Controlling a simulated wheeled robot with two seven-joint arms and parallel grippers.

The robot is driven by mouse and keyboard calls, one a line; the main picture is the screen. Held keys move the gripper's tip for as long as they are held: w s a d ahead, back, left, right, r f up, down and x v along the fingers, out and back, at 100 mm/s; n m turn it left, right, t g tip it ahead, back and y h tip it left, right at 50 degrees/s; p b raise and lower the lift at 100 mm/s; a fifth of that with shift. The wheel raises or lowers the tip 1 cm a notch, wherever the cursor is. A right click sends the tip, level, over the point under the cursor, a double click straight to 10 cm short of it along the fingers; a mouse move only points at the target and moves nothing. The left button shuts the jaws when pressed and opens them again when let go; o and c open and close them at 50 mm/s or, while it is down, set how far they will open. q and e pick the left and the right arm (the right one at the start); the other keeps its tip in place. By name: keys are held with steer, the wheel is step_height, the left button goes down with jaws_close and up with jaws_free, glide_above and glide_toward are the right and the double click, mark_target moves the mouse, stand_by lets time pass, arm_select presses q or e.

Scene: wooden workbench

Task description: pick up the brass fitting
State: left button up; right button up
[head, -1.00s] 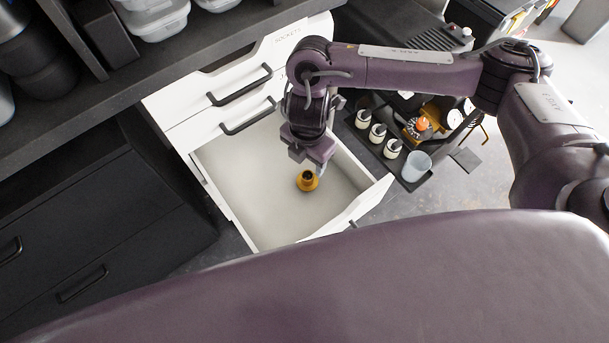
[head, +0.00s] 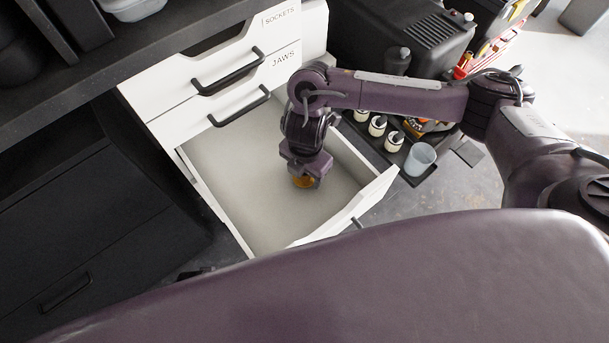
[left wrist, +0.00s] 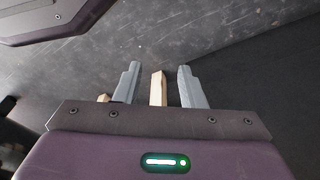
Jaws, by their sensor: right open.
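The brass fitting (head: 303,182) is in the open white drawer (head: 238,207) in the head view, mostly hidden under my right gripper (head: 306,178). The right gripper points down into the drawer right at the fitting. Its jaws are open; whether the fingers touch the fitting cannot be seen. My left gripper (left wrist: 156,86) shows only in the left wrist view. Its two grey fingers stand apart over the dark floor, with a pale wooden piece (left wrist: 158,89) visible between them; I cannot tell how far beyond the fingers this piece is.
Several small bottles (head: 377,126) and a pale cup (head: 420,158) stand on a dark shelf to the right. The drawer's left and front floor is clear.

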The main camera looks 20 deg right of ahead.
steer(key=shift+f, duration=0.1)
steer(key=c, duration=0.7)
